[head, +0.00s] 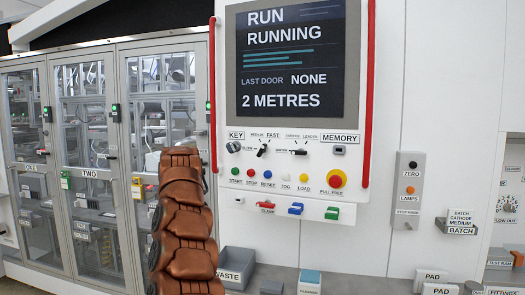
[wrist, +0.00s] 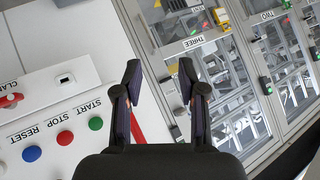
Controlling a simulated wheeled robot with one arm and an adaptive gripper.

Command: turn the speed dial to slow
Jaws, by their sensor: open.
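The speed dial (head: 262,150) is a small black knob on the white control panel, below the screen. Labels around it read slow at its left, medium above and fast at its upper right. Its pointer seems to lean up and right toward fast, but it is small. My gripper (wrist: 158,82) is open and empty in the wrist view, with its two dark fingers apart. It is in front of the panel's left edge and the cabinet doors, and the dial does not show there. In the head view my brown arm hides the gripper.
The key switch (head: 233,147) is left of the dial and another black selector (head: 299,152) is right of it. Below are several push buttons, including green start (wrist: 95,123) and red stop (wrist: 66,138). A red rail (head: 213,95) borders the panel. Glass cabinets (head: 90,150) stand left.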

